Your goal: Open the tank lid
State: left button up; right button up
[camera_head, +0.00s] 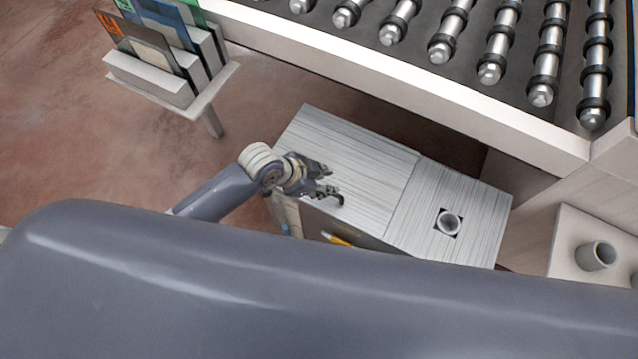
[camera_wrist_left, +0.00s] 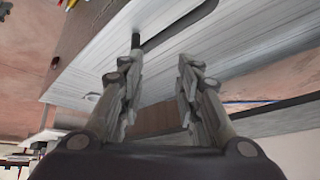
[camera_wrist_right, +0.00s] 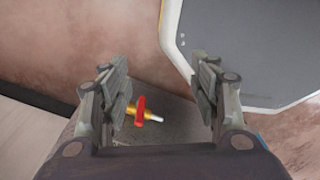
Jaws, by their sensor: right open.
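The tank (camera_head: 440,185) stands below the roller conveyor in the head view, with a streaked pale metal top. Its lid (camera_head: 365,160) is the left part of that top and lies flat, level with the right part. My left gripper (camera_head: 328,181) is at the lid's front left edge. A small dark piece, maybe a handle, shows by its fingertips. In the left wrist view the left gripper (camera_wrist_left: 158,68) has its fingers apart, with the streaked metal beyond them and nothing visibly held. My right gripper (camera_wrist_right: 165,82) is open and empty in the right wrist view; the head view does not show it.
The roller conveyor (camera_head: 420,75) overhangs behind the tank. A rack of panels (camera_head: 150,75) stands at the upper left. A red-handled brass valve (camera_wrist_right: 141,111) lies beyond the right fingers. Open floor spreads left.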

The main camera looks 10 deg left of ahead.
pick_arm(q)
jog(key=r+m, duration=0.1)
jog(key=m, duration=0.1)
jog(key=w+r+m+g, duration=0.1)
jog(key=m, duration=0.1)
jog(key=shift+w+d+r+h, duration=0.2)
jog(key=shift+r+h, duration=0.1)
jog(key=shift+r, duration=0.1)
jog(key=a+r+m+g, duration=0.2)
jog(key=a+m, duration=0.3)
jog(key=a, duration=0.1)
jog(key=shift+y, duration=0.4)
jog(key=x, duration=0.7)
jog(key=s+x, duration=0.1)
jog(key=x, duration=0.2)
jog(key=shift+f, duration=0.25)
pick_arm(e)
jog(key=shift+w+a+r, duration=0.1)
jog(key=shift+w+a, duration=0.05)
jog(key=shift+w, duration=0.2)
pick_arm(q)
grip_shut()
pick_arm(e)
jog(key=shift+a, duration=0.1)
